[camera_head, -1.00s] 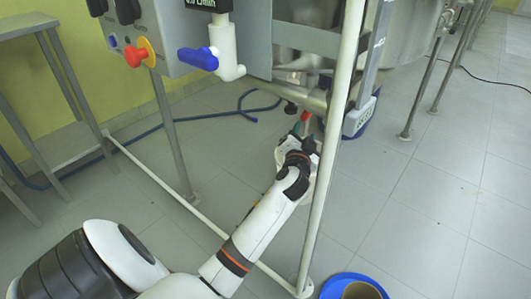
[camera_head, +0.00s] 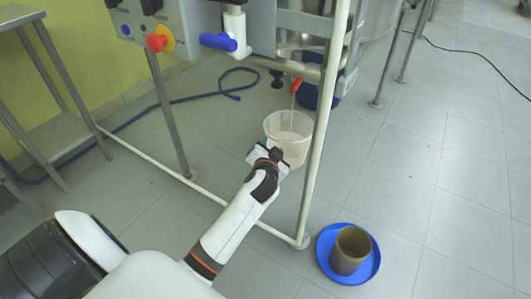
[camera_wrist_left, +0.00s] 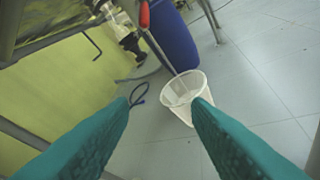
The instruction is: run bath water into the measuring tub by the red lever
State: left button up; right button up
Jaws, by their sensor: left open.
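The measuring tub (camera_head: 289,142) is a whitish, see-through bucket on the floor behind the white frame post. It also shows in the wrist view (camera_wrist_left: 184,92). The red lever (camera_head: 296,85) is above it, under the steel vessel, and appears at the top of the wrist view (camera_wrist_left: 144,15). A thin pale streak, looking like running water, goes from below the lever down into the tub. My left gripper (camera_head: 265,155) is open and empty, in front of the tub and below the lever, apart from the lever. Its teal fingers (camera_wrist_left: 160,115) are spread wide. The water level is unclear.
A white frame post (camera_head: 324,125) stands close right of my left arm. A blue plate (camera_head: 371,262) with a brown cup (camera_head: 350,250) lies on the floor at right. A blue drum (camera_wrist_left: 172,40) is behind the tub. A blue hose (camera_head: 180,98) runs along the floor.

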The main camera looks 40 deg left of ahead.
pick_arm(q)
jog(key=shift+s+d+f+g, duration=0.3)
jog(key=shift+s+f, duration=0.15)
jog(key=shift+s, duration=0.2)
